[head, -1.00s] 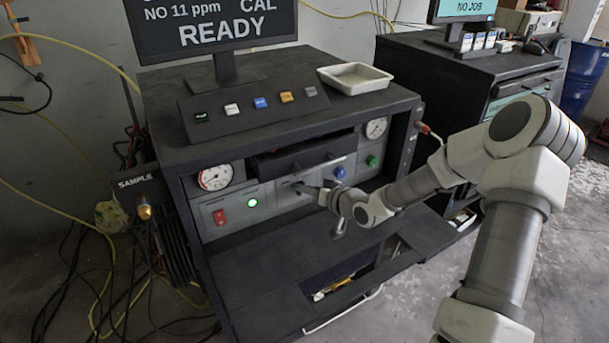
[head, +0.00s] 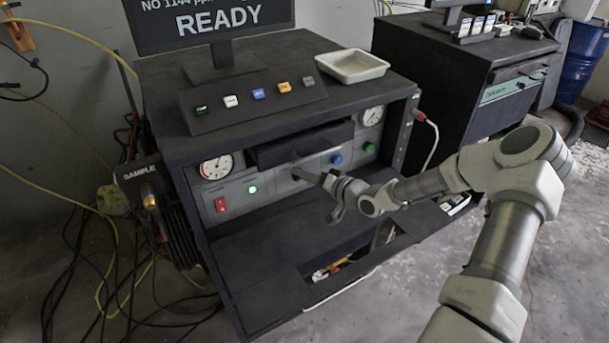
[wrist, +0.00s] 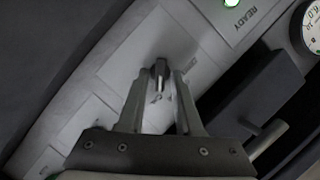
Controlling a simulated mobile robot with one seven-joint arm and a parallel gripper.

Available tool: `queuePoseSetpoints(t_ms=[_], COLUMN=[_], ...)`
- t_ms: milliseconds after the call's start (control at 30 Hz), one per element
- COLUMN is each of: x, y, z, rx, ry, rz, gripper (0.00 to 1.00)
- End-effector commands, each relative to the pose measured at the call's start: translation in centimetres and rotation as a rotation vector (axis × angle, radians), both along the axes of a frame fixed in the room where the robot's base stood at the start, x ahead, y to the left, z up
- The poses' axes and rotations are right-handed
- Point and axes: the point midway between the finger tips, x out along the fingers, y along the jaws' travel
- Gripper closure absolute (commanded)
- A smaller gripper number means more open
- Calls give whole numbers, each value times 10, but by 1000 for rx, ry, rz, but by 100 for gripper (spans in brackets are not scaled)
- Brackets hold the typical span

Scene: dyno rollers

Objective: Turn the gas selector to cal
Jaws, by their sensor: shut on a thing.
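The gas selector (wrist: 160,67) is a small dark knob on the light panel of the black cabinet. In the wrist view it sits between my fingertips; the markings around it are too blurred to read. My gripper (wrist: 160,79) is shut on it, with the two fingers on either side. In the head view my gripper (head: 312,177) reaches the panel's middle from the right, and the selector is hidden there. The monitor (head: 210,18) on top reads "NO 1144 ppm" and "READY"; its upper part is out of frame.
The panel also bears a red switch (head: 220,205), a lit green lamp (head: 252,190), a blue button (head: 336,159) and two gauges. A dark box (head: 300,146) juts out above the selector. A white tray (head: 352,67) stands on top.

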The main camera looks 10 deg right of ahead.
Motion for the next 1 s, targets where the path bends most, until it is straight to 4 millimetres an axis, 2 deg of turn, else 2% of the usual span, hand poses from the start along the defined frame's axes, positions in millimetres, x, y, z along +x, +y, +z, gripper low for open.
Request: queuePoseSetpoints(t_ms=[167, 200, 267, 667, 767, 1000], x=[-1, -1, -1, -6, -19, -64], y=[1, 1, 1, -5, -15, -48], z=[-1, -1, -1, 2, 6, 20], rx=[0, 0, 0, -1, -2, -4], ry=[3, 3, 3, 1, 1, 2], rz=[1, 1, 2, -1, -3, -3], gripper=[100, 63, 55, 55, 55, 55])
